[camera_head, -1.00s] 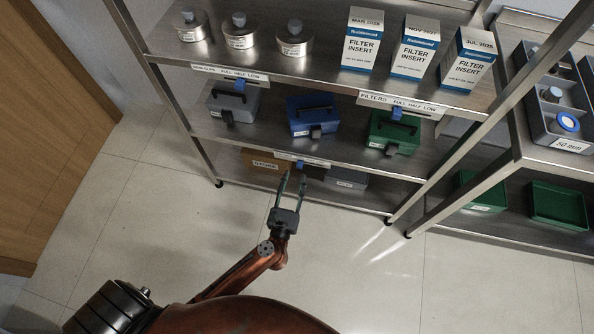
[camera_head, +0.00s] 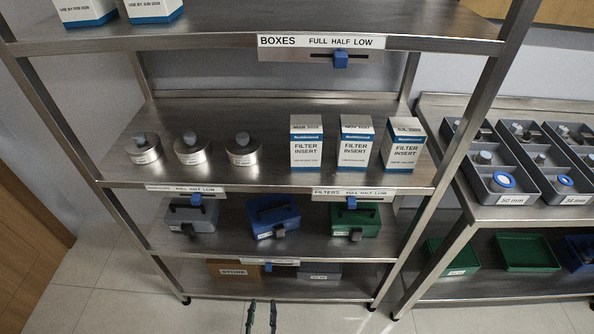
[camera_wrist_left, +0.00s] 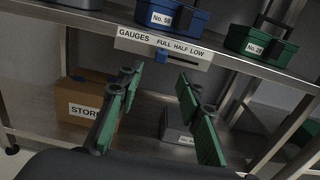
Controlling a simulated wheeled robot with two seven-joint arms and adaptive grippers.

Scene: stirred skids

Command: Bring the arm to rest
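My left gripper (camera_head: 261,316) shows at the bottom edge of the head view, its two fingers pointing up toward the shelving rack. In the left wrist view, the gripper (camera_wrist_left: 158,105) is open, with its green-padded fingers well apart and nothing between them. It is in front of the rack's lower shelves, apart from the cardboard box (camera_wrist_left: 85,108) and the small grey case (camera_wrist_left: 176,128). My right gripper is not in view.
The steel rack (camera_head: 300,183) holds filter boxes (camera_head: 307,143), round tins (camera_head: 193,148) and toolboxes (camera_head: 273,216). A second bench (camera_head: 490,211) with grey trays (camera_head: 500,180) and green bins (camera_head: 526,252) stands at right. Floor (camera_head: 120,305) is clear at lower left.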

